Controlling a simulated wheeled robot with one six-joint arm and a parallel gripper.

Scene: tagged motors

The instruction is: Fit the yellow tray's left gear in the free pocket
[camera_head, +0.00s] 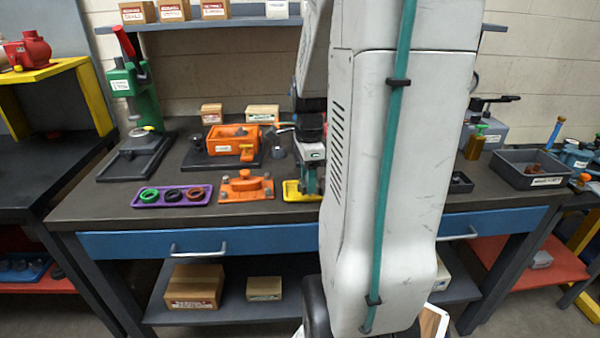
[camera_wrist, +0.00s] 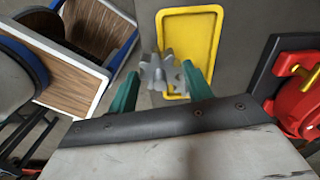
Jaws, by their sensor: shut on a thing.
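My gripper (camera_wrist: 161,70) is shut on a grey toothed gear (camera_wrist: 158,73), held between its two green fingers in the wrist view. The gear overlaps the left edge of the yellow tray (camera_wrist: 207,12) and seems to be above it. The visible part of the tray floor is bare. In the head view the yellow tray (camera_head: 292,190) shows at the front of the bench, and my gripper (camera_head: 309,186) is over it. My arm hides the tray's right part. The free pocket cannot be made out in either view.
A purple tray (camera_head: 147,204) with green, dark and brown rings and an orange fixture (camera_head: 246,186) stand left of the yellow tray. An orange housing (camera_head: 232,144) is behind. A red part (camera_wrist: 298,98) on a dark base is at right in the wrist view.

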